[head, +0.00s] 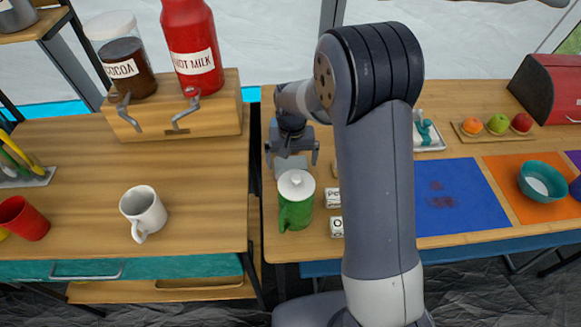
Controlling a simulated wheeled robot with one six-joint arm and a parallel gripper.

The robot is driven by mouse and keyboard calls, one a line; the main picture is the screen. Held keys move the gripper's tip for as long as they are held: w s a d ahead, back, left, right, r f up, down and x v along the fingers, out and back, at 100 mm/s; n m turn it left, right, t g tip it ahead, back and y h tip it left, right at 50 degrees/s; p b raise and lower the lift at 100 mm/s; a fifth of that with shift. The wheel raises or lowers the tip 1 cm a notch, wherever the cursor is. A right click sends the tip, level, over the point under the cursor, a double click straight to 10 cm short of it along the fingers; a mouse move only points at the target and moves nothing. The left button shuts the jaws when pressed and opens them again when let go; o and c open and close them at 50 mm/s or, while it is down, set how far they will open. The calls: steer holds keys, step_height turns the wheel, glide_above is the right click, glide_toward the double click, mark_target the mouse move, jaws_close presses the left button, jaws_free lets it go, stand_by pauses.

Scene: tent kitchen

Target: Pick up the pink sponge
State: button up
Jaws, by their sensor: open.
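I see no pink sponge in the head view; my arm covers part of the right table, so what lies behind it is hidden. My gripper (292,160) is open and points down over the left end of the right table (470,97). A pale grey item shows below and between its fingers, too small to identify. I cannot tell whether the fingers touch anything. A green pitcher with a white lid (296,203) stands just in front of the gripper, nearer to me.
Two small labelled blocks (334,198) sit right of the pitcher. A blue mat with dark stains (455,200), a teal bowl (541,180) and a fruit board (494,130) are farther right. On the left table are a white mug (143,212), a red cup (24,218) and a drinks dispenser (180,110).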

mark_target(291, 167)
step_height(291, 167, down, 3)
steer(key=shift+f, duration=0.2)
steer(key=c, duration=0.9)
steer(key=shift+o, duration=0.2)
steer(key=shift+r, duration=0.1)
step_height(291, 167, up, 10)
